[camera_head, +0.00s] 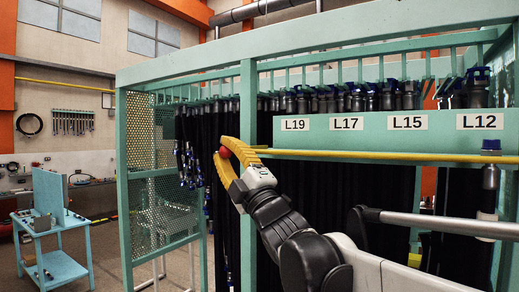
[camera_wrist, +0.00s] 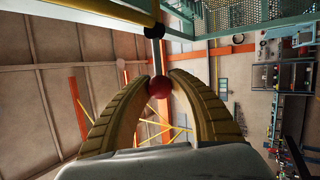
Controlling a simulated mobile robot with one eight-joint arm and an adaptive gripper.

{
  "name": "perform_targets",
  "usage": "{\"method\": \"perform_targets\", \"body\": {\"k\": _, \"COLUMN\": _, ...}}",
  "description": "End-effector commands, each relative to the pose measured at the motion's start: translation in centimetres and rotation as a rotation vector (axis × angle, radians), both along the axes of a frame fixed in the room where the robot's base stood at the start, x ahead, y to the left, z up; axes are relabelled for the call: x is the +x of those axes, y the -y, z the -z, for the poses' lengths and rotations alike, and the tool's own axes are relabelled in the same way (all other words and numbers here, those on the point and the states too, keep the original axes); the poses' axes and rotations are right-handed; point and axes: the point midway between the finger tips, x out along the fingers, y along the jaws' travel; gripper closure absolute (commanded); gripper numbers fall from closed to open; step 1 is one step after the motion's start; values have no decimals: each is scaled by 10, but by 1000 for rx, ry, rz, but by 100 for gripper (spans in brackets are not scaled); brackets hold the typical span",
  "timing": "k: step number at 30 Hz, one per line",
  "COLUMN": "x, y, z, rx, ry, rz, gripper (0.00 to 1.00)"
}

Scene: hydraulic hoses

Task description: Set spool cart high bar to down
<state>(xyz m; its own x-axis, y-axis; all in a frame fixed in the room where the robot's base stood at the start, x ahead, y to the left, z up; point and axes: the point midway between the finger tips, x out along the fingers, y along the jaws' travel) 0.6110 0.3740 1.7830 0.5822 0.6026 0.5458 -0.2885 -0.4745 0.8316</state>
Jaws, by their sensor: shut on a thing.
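The yellow high bar (camera_head: 370,156) runs nearly level along the front of the teal hose frame, just under the label panel. In the wrist view the yellow bar (camera_wrist: 100,9) crosses the top left and ends near a dark ball (camera_wrist: 154,31). My gripper (camera_head: 221,152) is at the bar's left end. Its yellow curved fingers are shut on a red knob (camera_head: 225,153).
The teal frame (camera_head: 180,78) holds many hanging black hoses. A panel (camera_head: 365,140) carries labels L19, L17, L15 and L12.

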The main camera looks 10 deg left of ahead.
Motion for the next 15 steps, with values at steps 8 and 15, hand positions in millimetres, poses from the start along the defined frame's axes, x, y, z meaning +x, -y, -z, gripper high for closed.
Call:
{"method": "perform_targets", "body": {"k": 8, "x": -1, "y": 1, "z": 9, "rx": -17, "ry": 40, "rz": 0, "gripper": 100}}
{"method": "perform_targets", "body": {"k": 15, "x": -1, "y": 0, "z": 11, "rx": -20, "ry": 41, "rz": 0, "gripper": 100}}
